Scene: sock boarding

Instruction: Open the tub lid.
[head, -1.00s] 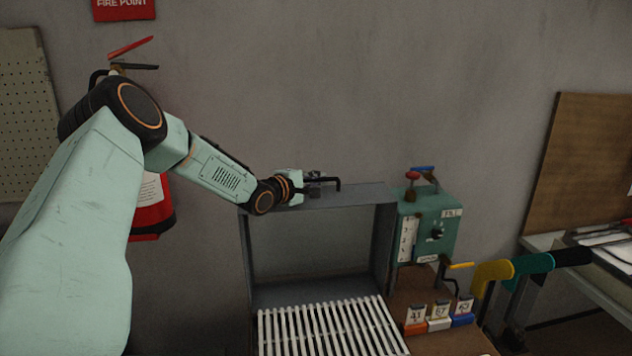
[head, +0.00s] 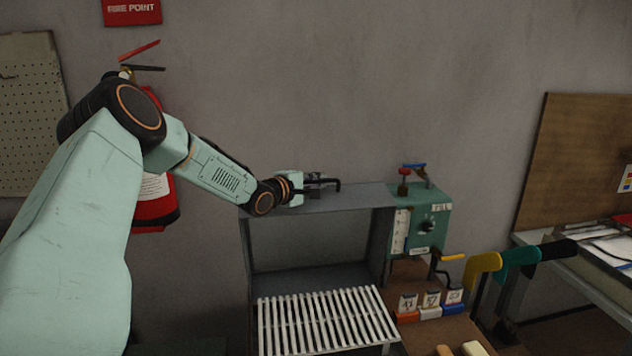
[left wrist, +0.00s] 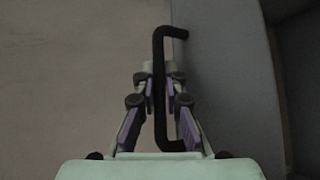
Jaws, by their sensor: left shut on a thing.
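The dark handle (head: 332,184) is a black bar bent into a bracket, on the top of a grey metal box-like hood (head: 352,199). The hood stands upright behind the white slatted rack (head: 325,318), its open front facing me. I cannot tell where the lid ends and the tub begins. My left gripper (head: 312,188) is shut on the handle. In the left wrist view the handle (left wrist: 159,80) runs between the purple-padded fingers (left wrist: 160,105), beside the grey panel (left wrist: 215,85). My right gripper is not in view.
A teal control box (head: 425,225) with red and blue valve handles adjoins the hood's right side. A red extinguisher (head: 158,205) hangs behind my left arm. The wall is close behind.

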